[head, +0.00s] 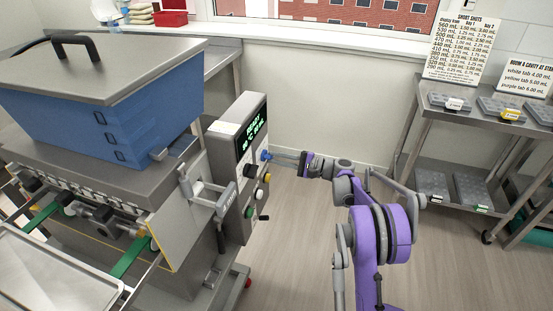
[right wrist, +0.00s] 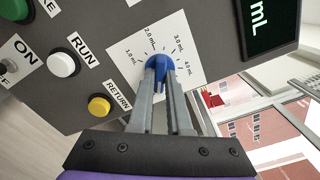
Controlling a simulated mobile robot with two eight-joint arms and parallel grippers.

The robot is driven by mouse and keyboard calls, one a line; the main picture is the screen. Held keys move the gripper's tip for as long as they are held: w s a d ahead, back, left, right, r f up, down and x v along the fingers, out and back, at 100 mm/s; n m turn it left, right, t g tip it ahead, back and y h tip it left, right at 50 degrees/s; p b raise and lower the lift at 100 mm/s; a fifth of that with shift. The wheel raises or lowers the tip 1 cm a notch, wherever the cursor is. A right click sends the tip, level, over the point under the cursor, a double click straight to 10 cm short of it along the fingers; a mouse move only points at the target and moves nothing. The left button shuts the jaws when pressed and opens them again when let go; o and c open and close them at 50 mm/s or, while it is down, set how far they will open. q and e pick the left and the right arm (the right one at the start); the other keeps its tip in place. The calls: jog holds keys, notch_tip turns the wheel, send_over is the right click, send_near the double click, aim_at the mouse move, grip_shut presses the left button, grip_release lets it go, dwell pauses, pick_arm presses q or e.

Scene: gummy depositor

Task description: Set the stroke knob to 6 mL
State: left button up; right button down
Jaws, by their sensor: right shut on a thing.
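The blue stroke knob (right wrist: 158,68) sits on a white scale card (right wrist: 120,55) on the machine's dark control panel. Marks from 1.0 mL to 4.0 mL can be read around it; any others are hidden or out of sight. My right gripper (right wrist: 160,85) is shut on the knob, a finger on each side. Which mark the knob points at I cannot tell. In the head view the knob (head: 265,156) is small, with my right gripper (head: 273,156) reaching it from the right. The green-lettered display (head: 253,135) is above it. My left gripper is not in view.
A white RUN button (right wrist: 62,65) and a yellow RETURN button (right wrist: 99,105) are close to the knob. A blue hopper (head: 120,115) tops the machine. A steel shelf cart (head: 480,115) with trays stands at the right. The floor between is clear.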

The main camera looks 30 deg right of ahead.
jog(key=shift+m, duration=1.6)
jog(key=c, duration=0.9)
grip_release()
jog(key=shift+o, duration=0.2)
jog(key=v, duration=1.1)
jog(key=shift+a, duration=0.1)
